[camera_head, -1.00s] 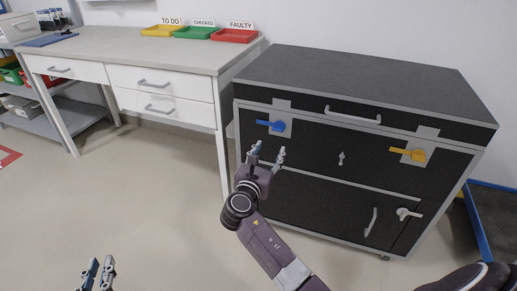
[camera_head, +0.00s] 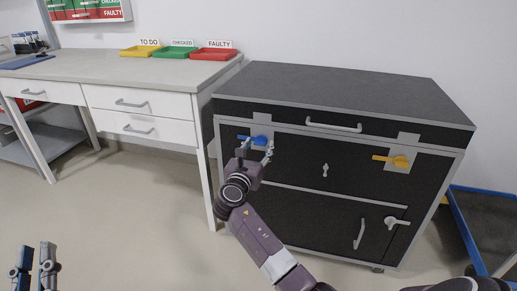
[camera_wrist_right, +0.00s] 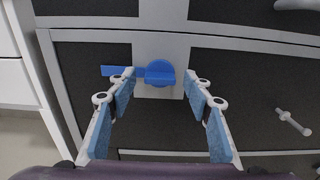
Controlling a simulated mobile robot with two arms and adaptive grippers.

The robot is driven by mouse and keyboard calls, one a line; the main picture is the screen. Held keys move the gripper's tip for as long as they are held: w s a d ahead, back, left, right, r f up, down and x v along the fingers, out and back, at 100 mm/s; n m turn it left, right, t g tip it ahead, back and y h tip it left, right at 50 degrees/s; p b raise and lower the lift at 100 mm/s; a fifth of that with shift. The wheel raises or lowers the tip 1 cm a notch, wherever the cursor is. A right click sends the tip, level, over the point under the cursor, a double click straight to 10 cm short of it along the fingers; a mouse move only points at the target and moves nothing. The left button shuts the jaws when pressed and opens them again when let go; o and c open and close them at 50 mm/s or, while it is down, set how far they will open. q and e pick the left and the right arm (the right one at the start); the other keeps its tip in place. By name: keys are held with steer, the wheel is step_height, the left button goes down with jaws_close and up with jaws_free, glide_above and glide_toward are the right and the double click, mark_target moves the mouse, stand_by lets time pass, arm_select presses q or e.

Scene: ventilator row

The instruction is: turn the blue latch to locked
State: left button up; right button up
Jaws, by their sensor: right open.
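The blue latch (camera_head: 262,140) is on a light plate at the upper left of the black cabinet's front (camera_head: 290,160). Its lever lies horizontal and points left. In the right wrist view, the blue latch (camera_wrist_right: 160,73) has a round hub between my fingertips, and its lever passes behind the left finger. My right gripper (camera_head: 259,151) is open in front of the latch, just below it in the head view. No grip on it shows; contact is unclear. My left gripper (camera_head: 35,266) is empty at the bottom left, its fingers apart.
A yellow latch (camera_head: 392,160) is on the cabinet's right. A silver drawer handle (camera_head: 333,126) sits above, with a small silver keyhole handle (camera_head: 325,170) between the latches. A white desk (camera_head: 150,72) stands left, a blue-edged cart (camera_head: 470,235) right. Floor in front is clear.

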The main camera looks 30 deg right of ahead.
steer(key=shift+w+d, duration=0.1)
steer(key=shift+d, duration=0.05)
steer(key=shift+c, duration=0.5)
jaws_close()
